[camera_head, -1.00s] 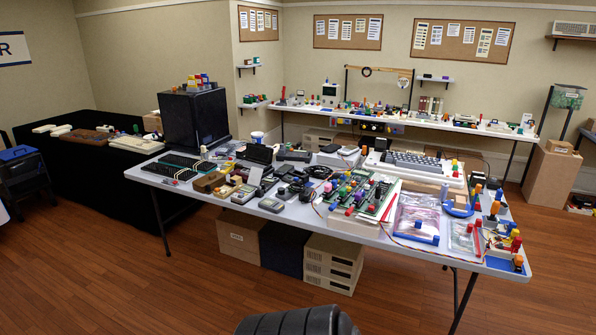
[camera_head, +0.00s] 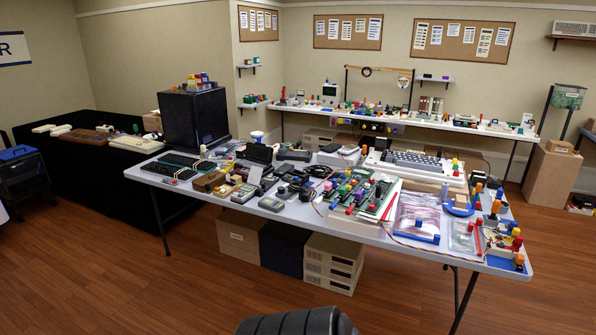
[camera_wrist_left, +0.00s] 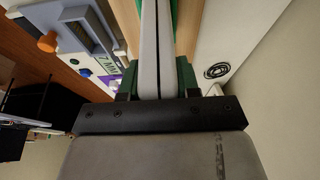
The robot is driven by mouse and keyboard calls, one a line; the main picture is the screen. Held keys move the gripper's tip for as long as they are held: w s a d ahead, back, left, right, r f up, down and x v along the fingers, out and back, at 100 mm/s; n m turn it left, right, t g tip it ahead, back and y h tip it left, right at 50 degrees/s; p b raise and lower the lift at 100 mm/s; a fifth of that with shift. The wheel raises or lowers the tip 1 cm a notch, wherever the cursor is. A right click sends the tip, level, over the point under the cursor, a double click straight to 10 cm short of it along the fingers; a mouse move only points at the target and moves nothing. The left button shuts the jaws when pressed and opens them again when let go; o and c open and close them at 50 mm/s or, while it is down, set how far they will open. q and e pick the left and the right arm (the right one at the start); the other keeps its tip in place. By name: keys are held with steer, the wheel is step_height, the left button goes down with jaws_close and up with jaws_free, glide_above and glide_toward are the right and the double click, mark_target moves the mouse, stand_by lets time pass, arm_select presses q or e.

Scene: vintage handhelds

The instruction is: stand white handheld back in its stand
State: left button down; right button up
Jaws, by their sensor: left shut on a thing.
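I cannot pick out the stand in either view. Neither gripper shows in the head view.
Beside the slab in the wrist view are a grey device with an orange knob (camera_wrist_left: 47,42) and a pale panel (camera_wrist_left: 225,40) with a round black mark. In the head view a crowded white table (camera_head: 400,238) stands ahead, with a long shelf (camera_head: 430,124) behind. Wooden floor (camera_head: 120,270) is clear in front.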

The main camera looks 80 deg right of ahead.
arm_select(q)
steer(key=shift+f+b, duration=0.5)
steer(key=shift+f, duration=0.3)
steer(key=c, duration=0.7)
jaws_free()
steer(key=shift+c, duration=0.2)
steer(key=shift+c, duration=1.3)
steer(key=shift+r, duration=0.1)
step_height(320, 180, up, 7)
steer(key=p, duration=0.7)
